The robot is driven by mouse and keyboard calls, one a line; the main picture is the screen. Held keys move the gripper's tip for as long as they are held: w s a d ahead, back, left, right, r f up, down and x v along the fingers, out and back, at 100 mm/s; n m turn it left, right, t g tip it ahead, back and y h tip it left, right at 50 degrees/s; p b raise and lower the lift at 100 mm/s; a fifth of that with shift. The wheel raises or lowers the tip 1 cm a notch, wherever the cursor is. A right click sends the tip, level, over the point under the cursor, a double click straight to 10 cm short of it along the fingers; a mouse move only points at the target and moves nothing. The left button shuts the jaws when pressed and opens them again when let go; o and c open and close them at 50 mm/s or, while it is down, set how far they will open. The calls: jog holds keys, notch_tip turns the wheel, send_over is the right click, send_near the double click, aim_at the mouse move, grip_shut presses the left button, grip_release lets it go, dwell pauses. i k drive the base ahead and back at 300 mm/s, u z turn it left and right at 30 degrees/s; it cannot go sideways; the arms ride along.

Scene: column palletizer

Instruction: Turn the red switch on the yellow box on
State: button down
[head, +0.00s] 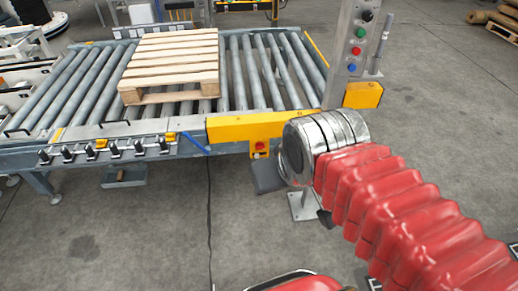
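The red switch (260,146) is small and sits on the front of a small yellow box (257,155), just below a long yellow beam at the conveyor's front edge. Its on or off position is too small to tell. My arm reaches in from the lower right, with red ribbed bellows and a silver wrist. The wrist appears just right of the yellow box in the picture, with a gap between them. No gripper fingers can be made out; the wrist may hide them.
A roller conveyor (267,75) carries a wooden pallet (172,62). A grey control post (346,50) with coloured buttons stands behind my wrist. The yellow beam (240,128) overhangs the box. The grey floor at front left is clear.

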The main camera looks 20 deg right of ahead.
aim_at(260, 146)
jog(key=z, duration=0.4)
jog(key=k, duration=0.65)
jog(key=u, duration=0.4)
jog(key=i, duration=0.8)
jog(key=u, duration=0.65)
jog(key=i, duration=1.05)
